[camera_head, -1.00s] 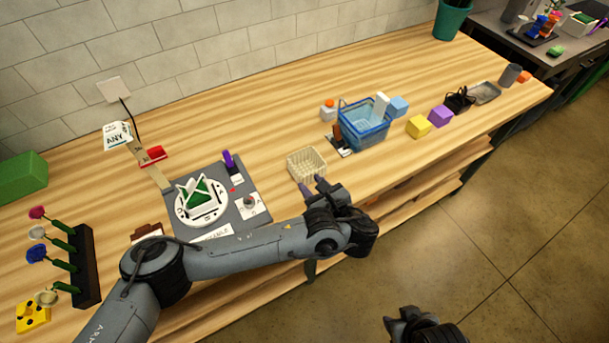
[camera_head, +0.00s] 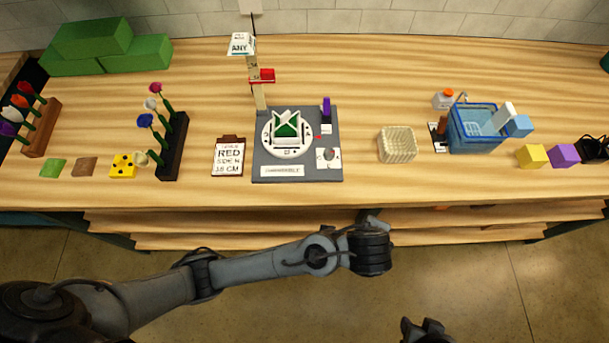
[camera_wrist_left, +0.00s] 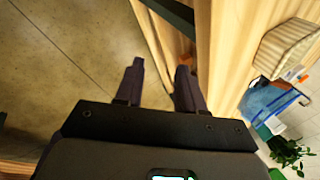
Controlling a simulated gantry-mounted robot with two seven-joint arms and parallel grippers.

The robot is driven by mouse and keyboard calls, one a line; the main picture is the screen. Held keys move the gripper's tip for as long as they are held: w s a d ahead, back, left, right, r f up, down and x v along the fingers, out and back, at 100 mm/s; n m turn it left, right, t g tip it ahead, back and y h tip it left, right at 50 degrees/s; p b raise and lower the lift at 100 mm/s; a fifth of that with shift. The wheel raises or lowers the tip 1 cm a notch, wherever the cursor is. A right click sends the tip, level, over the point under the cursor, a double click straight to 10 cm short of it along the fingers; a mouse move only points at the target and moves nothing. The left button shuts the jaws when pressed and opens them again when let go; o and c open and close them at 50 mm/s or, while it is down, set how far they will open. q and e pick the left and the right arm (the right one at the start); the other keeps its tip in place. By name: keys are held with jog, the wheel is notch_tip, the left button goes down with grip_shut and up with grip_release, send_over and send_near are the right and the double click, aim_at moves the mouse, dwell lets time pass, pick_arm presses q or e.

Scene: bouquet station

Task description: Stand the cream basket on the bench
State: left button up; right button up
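The cream basket (camera_head: 397,144) sits upright on the bench (camera_head: 330,195), right of the grey board. It also shows in the left wrist view (camera_wrist_left: 287,45), at the upper right, beyond the fingers. My left gripper (camera_head: 372,222) is in front of the bench's front edge, apart from the basket. In the left wrist view its two fingers (camera_wrist_left: 160,68) are spread with nothing between them. My right gripper (camera_head: 423,327) shows only partly at the bottom of the head view, over the floor; its opening is unclear.
The grey board (camera_head: 327,158) with a round white dial stands left of the basket. A blue basket (camera_head: 478,130) with things in it is to the right. Bare bench surrounds the cream basket.

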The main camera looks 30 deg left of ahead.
pick_arm(q)
jog(key=s+a+f+n, duration=0.1)
jog(key=s+a+n, duration=0.3)
jog(key=a, duration=0.4)
jog(key=s+a+f+n+g, duration=0.1)
jog(key=s+a+f+n, duration=0.1)
jog(key=s+a+n, duration=0.3)
jog(key=s+a+f+n, duration=0.1)
jog(key=s+a+n, duration=0.3)
jog(key=a+n, duration=0.3)
jog(key=a, duration=0.5)
jog(key=shift+s+a+f+g, duration=0.15)
jog(key=shift+a+f+g, duration=0.05)
jog(key=shift+f+g, duration=0.1)
jog(key=shift+r, duration=0.1)
notch_tip(320, 180, up, 30)
jog(key=p, duration=3)
